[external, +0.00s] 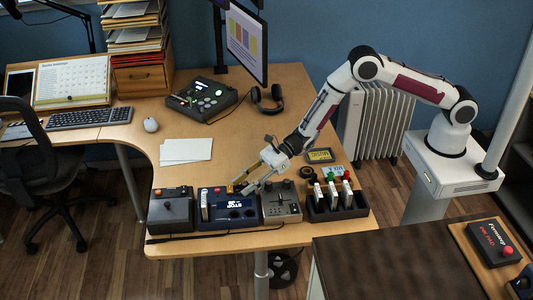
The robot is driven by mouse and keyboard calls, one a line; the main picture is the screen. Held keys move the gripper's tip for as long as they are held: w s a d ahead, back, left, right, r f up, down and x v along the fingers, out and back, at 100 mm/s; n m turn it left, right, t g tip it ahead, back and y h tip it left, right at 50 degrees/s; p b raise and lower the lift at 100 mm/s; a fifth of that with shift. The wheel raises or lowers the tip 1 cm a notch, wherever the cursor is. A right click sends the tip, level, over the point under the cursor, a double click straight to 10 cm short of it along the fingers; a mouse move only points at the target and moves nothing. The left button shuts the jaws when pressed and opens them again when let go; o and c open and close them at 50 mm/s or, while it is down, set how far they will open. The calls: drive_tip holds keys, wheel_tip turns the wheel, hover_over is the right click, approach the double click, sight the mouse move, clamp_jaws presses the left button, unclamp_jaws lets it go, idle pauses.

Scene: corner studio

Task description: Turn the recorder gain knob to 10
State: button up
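My gripper (241,187) reaches down to the left over the back edge of a blue box with white lettering (228,213). Its two fingers look apart, with no object visible between them. Whether a fingertip touches the box cannot be told. A grey box with knobs and a slider (282,204) stands just right of the blue one. A dark grey box with an orange button (171,212) stands to its left. Which box is the recorder, its gain knob and the knob's setting are too small to tell.
A black rack with several upright pieces (337,207) stands right of the boxes. A small framed display (320,155) and a black roll (307,172) lie behind it. White paper (186,151), headphones (267,100) and a black console (201,96) lie farther back. The desk's middle is clear.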

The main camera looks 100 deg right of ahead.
clamp_jaws()
drive_tip(key=shift+w+a+r+m+t+h, duration=0.1)
drive_tip(key=shift+m+t+h, duration=0.05)
drive_tip(key=shift+m+h, duration=0.3)
drive_tip(key=shift+r+m+t+h, duration=0.1)
drive_tip(key=shift+m+t+h, duration=0.05)
drive_tip(key=shift+m+h, duration=0.9)
drive_tip(key=shift+h, duration=0.1)
unclamp_jaws()
drive_tip(key=shift+f, duration=0.15)
drive_tip(key=shift+s, duration=0.2)
